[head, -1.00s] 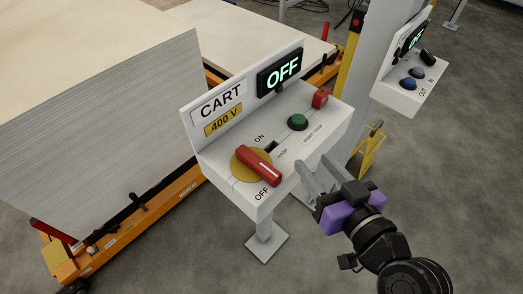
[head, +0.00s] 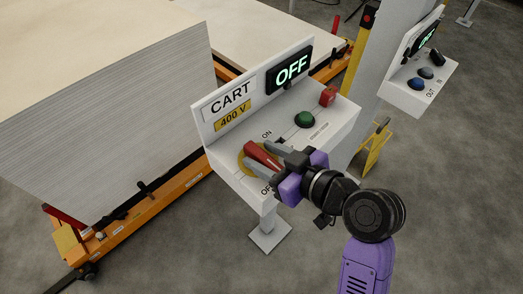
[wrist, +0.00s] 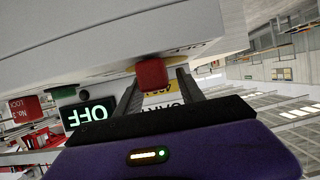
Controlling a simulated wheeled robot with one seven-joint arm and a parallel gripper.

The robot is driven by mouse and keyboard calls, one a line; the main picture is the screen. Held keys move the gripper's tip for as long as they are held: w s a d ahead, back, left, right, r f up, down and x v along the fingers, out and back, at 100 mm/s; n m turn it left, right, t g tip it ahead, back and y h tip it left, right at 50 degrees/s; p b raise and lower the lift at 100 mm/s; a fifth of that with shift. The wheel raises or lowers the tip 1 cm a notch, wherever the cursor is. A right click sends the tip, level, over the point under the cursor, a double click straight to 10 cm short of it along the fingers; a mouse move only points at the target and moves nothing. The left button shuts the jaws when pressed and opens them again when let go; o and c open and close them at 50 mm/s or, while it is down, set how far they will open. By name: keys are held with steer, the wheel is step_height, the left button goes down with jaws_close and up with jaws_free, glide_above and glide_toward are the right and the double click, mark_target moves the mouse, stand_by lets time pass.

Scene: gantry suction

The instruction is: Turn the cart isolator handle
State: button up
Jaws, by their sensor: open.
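The cart isolator handle (head: 262,154) is a red bar on a yellow round plate (head: 243,163), set on the sloped top of the grey CART box. It lies near the OFF mark, and the display (head: 290,70) reads OFF. My gripper (head: 263,157) is at the handle with its jaws open, one finger on each side. In the wrist view the red handle end (wrist: 151,74) sits between the two fingers (wrist: 155,92). Whether the fingers touch the handle I cannot tell. The gripper hides part of the plate and labels.
A green button (head: 304,119) and a small red part (head: 327,97) sit on the same box, right of the handle. A second control box (head: 417,88) stands at the right by a grey column. A tall board stack (head: 110,110) on an orange cart stands left.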

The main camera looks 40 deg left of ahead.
steer(key=shift+a+f, duration=0.2)
steer(key=shift+a, duration=0.25)
steer(key=shift+c, duration=0.4)
jaws_close()
stand_by(0.8)
